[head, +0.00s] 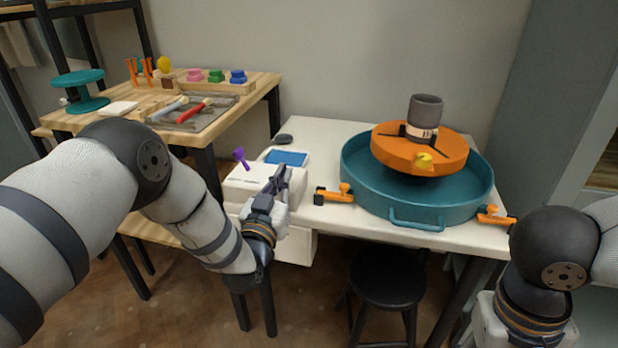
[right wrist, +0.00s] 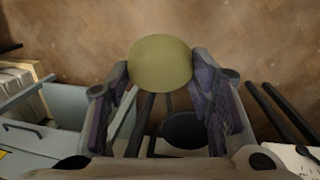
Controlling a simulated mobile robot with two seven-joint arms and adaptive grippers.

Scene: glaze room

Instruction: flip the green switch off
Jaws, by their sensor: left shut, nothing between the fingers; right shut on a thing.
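A white control box (head: 240,182) sits at the left front of the white table, with a blue panel (head: 287,158) and a purple lever (head: 240,155) on it. I cannot make out a green switch; my left gripper covers part of the box's right side. My left gripper (head: 279,172) is shut and empty, with its fingertips at or just above that side; I cannot tell whether they touch. My right gripper (right wrist: 160,90) is shut on an olive-yellow round thing (right wrist: 160,63) over the floor. In the head view its fingers are out of frame.
A teal basin (head: 418,212) with an orange wheel (head: 390,153) and a grey pot (head: 424,110) fills the right of the white table (head: 325,133). A black stool (head: 388,280) stands below. A wooden bench (head: 255,88) with tools is at back left.

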